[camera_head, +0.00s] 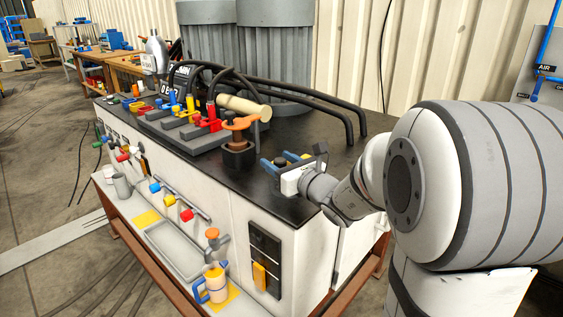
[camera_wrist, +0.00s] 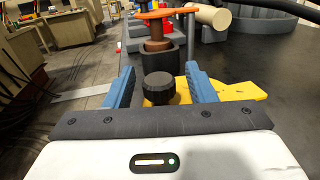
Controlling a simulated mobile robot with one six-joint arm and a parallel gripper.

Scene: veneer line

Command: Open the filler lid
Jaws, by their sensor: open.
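A dark, ridged knob (camera_wrist: 158,88) stands on the dark bench top with a flat yellow piece (camera_wrist: 226,88) around or behind it. No label shows, so I cannot confirm that this is the filler lid. My gripper (camera_wrist: 159,70) is open, with its blue fingers on either side of the knob and apparent gaps to both. Contact cannot be judged exactly. In the head view my gripper (camera_head: 283,161) is low over the bench's near right corner. There the yellow piece is mostly hidden by my fingers. The knob's base is hidden in the wrist view.
An orange handwheel (camera_head: 240,123) on a dark post stands just beyond my gripper. Red and yellow valves and a tan cylinder (camera_head: 244,107) lie farther back. Black hoses (camera_head: 320,100) arch over the bench's rear. The dark bench top (camera_head: 291,208) is clear near its front edge.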

